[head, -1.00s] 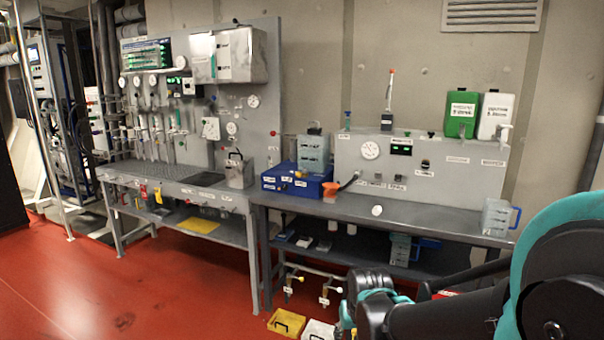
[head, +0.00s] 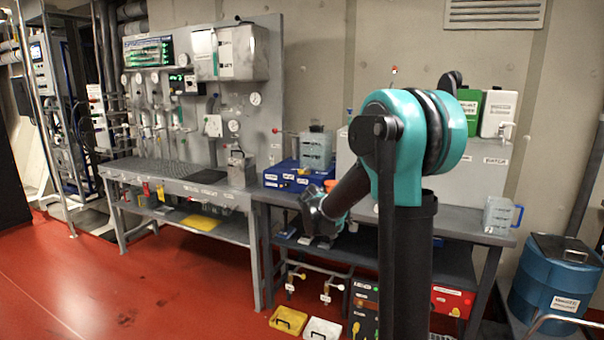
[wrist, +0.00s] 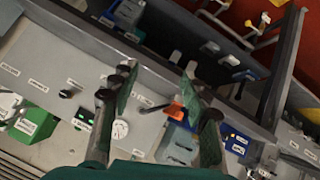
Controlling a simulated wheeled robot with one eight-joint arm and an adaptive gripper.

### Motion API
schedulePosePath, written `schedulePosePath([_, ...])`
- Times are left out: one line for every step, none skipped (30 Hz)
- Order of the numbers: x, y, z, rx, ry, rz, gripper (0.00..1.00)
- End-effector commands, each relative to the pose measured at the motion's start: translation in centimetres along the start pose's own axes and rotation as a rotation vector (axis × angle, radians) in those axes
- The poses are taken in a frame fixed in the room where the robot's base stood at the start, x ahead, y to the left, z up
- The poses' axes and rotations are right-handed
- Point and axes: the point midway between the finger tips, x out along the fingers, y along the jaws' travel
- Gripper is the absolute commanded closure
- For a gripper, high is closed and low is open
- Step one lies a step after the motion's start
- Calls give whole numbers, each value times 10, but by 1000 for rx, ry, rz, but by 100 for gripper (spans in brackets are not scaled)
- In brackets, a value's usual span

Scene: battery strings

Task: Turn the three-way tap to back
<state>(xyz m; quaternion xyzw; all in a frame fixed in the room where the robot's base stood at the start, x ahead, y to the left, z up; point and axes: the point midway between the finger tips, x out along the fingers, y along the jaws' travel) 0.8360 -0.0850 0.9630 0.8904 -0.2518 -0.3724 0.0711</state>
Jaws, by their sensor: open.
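Two small taps with yellow parts and white tags, a left one (head: 291,281) and a right one (head: 326,290), hang on pipes under the bench in the head view. Yellow tap parts also show at the top of the wrist view (wrist: 264,19). I cannot tell which fitting is the three-way tap, or its handle position; a small orange knob (head: 303,171) also sits on the blue box (head: 283,178). My gripper (wrist: 158,75) is open and empty, its fingers apart above the bench. In the head view my gripper (head: 318,212) is at the bench's front edge, small and dark.
Another jug (head: 498,215) stands at the bench's right end. Yellow (head: 287,320) and white (head: 322,330) trays lie on the floor. Red floor at left is clear.

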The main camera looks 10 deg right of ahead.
Motion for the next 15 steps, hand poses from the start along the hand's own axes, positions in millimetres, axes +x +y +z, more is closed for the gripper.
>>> schedulePosePath([9, -15, -23, 7, 41, 16, 54])
schedulePosePath([13, -22, -36, 15, 66, 27, 54])
schedulePosePath([19, -32, -52, 26, 100, 41, 54])
schedulePosePath([23, -41, -65, 32, 127, 49, 54])
schedulePosePath([27, -49, -77, 39, 155, 56, 54])
schedulePosePath([32, -61, -92, 49, 191, 67, 54])
schedulePosePath([36, -70, -103, 56, 218, 73, 54])
schedulePosePath([39, -79, -114, 62, 247, 78, 54])
schedulePosePath([43, -93, -128, 72, 284, 82, 54])
schedulePosePath([46, -103, -138, 78, 312, 85, 54])
schedulePosePath([48, -113, -148, 84, 340, 88, 54])
schedulePosePath([51, -128, -160, 93, 379, 89, 54])
schedulePosePath([53, -139, -169, 98, 408, 88, 54])
schedulePosePath([55, -150, -178, 104, 436, 88, 54])
schedulePosePath([58, -164, -188, 112, 473, 86, 54])
